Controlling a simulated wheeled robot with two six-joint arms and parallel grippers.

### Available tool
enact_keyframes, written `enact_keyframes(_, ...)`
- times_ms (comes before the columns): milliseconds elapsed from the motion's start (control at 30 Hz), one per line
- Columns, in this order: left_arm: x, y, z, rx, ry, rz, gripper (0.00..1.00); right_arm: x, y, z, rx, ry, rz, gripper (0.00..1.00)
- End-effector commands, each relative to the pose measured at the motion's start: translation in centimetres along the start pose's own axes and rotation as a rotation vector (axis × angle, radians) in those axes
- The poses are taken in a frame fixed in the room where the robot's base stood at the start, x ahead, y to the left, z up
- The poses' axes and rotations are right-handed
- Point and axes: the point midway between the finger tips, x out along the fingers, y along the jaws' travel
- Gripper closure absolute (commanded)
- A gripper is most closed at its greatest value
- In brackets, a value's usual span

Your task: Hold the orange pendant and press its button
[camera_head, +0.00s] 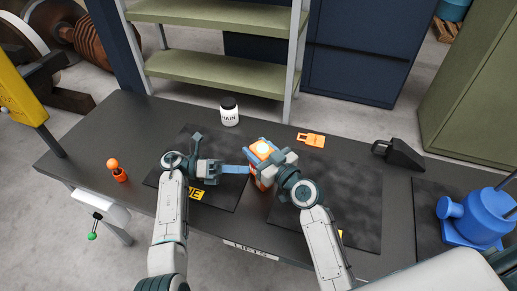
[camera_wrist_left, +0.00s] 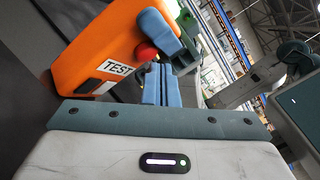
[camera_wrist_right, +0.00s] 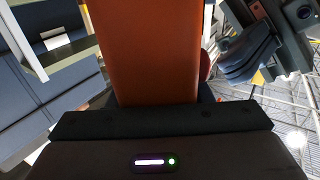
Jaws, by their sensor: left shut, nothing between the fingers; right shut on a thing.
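The orange pendant (camera_head: 264,148) is held above the middle of the dark table by my right gripper (camera_head: 266,168). It fills the middle of the right wrist view (camera_wrist_right: 145,50). In the left wrist view the pendant (camera_wrist_left: 95,50) is tilted and shows a "TEST" label and a red button (camera_wrist_left: 147,53) on its face. My left gripper (camera_head: 240,169) is shut and empty, with its blue fingers pointing at the pendant's side. In the left wrist view its fingertips (camera_wrist_left: 160,70) are close to the red button, just below it in the picture. Whether they touch is unclear.
A white jar (camera_head: 229,114) with a dark lid stands at the table's back. An orange flat piece (camera_head: 311,139), a black wedge (camera_head: 400,154) and a blue machine (camera_head: 470,218) lie to the right. A small orange item (camera_head: 117,171) stands at the left. Dark mats lie under my arms.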

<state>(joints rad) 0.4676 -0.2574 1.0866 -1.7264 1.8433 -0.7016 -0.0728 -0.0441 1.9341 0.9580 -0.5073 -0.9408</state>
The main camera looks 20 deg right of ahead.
Motion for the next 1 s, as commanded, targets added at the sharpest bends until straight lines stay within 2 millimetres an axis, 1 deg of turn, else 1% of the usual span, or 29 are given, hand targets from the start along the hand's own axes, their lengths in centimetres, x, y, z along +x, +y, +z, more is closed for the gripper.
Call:
enact_keyframes(500,-3.5,-2.5,-2.6,-0.001,0.000,0.002,1.00,0.0,0.0,0.1,0.000,-0.002,0.000,0.86)
enact_keyframes(633,-4.0,-2.9,-2.9,0.000,0.000,0.000,1.00,0.0,0.0,0.1,0.000,-0.002,0.000,0.86)
enact_keyframes(867,-4.0,-2.9,-3.0,0.000,0.000,0.000,1.00,0.0,0.0,0.1,0.000,-0.002,0.000,0.86)
enact_keyframes(900,-4.0,-2.9,-2.9,0.000,0.000,0.000,1.00,0.0,0.0,0.1,0.000,-0.002,0.000,0.49)
enact_keyframes(967,-4.0,-2.9,-2.9,0.000,0.000,0.000,1.00,0.0,0.0,0.1,0.000,-0.002,0.000,0.37)
enact_keyframes(1000,-4.0,-2.9,-2.9,-0.001,0.000,0.000,1.00,0.0,0.0,0.1,0.000,-0.002,0.000,0.29)
